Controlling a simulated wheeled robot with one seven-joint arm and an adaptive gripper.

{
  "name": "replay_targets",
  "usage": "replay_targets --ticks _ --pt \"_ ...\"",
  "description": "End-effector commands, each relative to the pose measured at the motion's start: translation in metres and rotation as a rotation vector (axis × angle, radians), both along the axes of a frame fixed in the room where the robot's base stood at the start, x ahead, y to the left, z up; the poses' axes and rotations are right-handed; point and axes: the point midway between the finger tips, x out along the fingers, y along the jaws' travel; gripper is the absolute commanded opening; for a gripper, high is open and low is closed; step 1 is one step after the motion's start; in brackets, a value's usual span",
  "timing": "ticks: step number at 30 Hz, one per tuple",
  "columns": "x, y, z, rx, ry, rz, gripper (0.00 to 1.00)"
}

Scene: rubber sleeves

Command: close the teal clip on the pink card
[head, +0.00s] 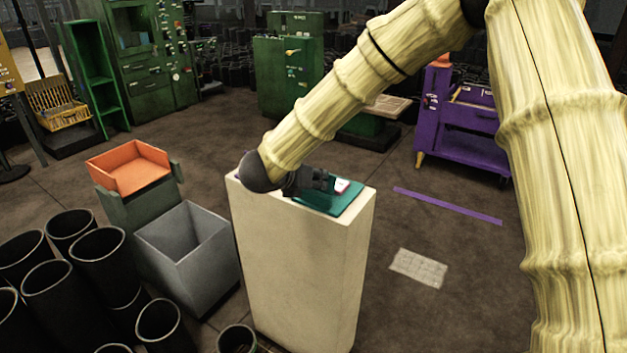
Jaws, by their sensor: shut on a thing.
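The pink card (342,185) shows as a small pale pink and white patch at the fingertips of my gripper (326,181). It is over a teal mat or board (345,200) on top of a cream pedestal (300,255). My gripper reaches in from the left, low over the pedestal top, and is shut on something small. The teal clip cannot be told apart from the teal surface at this size. The fingers hide part of the card and of the teal surface.
An orange tray (128,172) and a grey open bin (185,245) stand left of the pedestal. Several black tubes (75,275) fill the lower left. A purple cart (465,125) stands back right. The floor right of the pedestal is mostly clear.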

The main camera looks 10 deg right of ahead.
Motion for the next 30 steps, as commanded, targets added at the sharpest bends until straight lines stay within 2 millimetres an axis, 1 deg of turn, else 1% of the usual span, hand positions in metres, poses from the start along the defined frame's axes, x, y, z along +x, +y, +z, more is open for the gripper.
replay_targets --ticks 1,6,15,21,30 --pt "0.002 -0.003 0.004 0.031 0.025 -0.004 0.0" --pt "0.007 -0.008 0.007 0.133 0.128 -0.004 0.0" --pt "0.016 -0.018 0.008 0.321 0.316 -0.003 0.0" --pt "0.022 -0.024 0.006 0.442 0.437 -0.004 0.0" --pt "0.03 -0.033 -0.002 0.619 0.614 -0.004 0.0"
